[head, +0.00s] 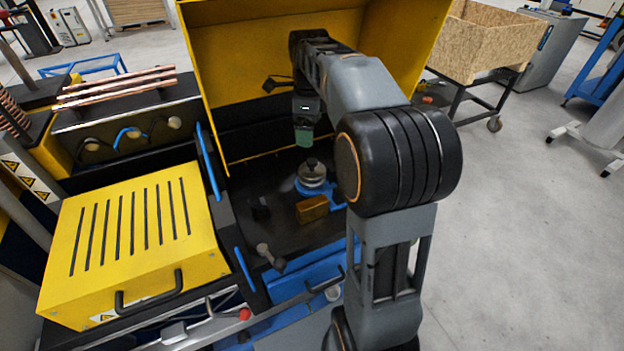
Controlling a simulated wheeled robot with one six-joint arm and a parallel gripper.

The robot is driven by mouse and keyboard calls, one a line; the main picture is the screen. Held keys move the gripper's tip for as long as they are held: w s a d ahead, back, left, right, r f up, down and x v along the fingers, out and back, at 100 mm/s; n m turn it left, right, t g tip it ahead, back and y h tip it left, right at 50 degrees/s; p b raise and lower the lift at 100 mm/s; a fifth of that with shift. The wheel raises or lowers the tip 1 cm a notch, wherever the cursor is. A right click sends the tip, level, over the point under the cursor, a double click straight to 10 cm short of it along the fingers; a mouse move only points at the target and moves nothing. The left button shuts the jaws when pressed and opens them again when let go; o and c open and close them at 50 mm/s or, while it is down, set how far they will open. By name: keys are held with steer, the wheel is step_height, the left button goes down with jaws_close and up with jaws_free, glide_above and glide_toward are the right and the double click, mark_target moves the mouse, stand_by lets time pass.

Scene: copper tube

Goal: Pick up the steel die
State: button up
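A round silver metal piece with a dark knob on top, which looks like the steel die (312,176), sits in or on a blue holder (333,199) inside the yellow-hooded machine. My gripper (303,138) points down above and slightly behind it in the picture, with a visible gap between them. The gripper's greenish tip is small, and I cannot tell whether its fingers are open or shut. Nothing is clearly seen in it.
A brass-coloured block (312,208) lies just in front of the die. A yellow hood (270,50) encloses the back and sides. A slotted yellow box (130,240) and copper tubes (118,86) are to the left. Blue edging and a rail run along the front.

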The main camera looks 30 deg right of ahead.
mark_target(312, 160)
steer(key=shift+m, duration=0.8)
steer(key=f, duration=0.5)
steer(key=w+f, duration=0.1)
steer(key=f, duration=0.2)
steer(key=shift+d+f+b, duration=0.25)
steer(key=shift+d+b, duration=0.05)
steer(key=shift+d, duration=0.1)
steer(key=shift+s+d+f, duration=0.1)
steer(key=shift+f, duration=1.45)
steer(key=shift+s+d+f, duration=0.1)
steer(key=shift+f, duration=1.4)
steer(key=shift+c, duration=0.5)
steer(key=c, duration=1.2)
steer(key=shift+w+r, duration=0.1)
steer(key=shift+c, duration=0.3)
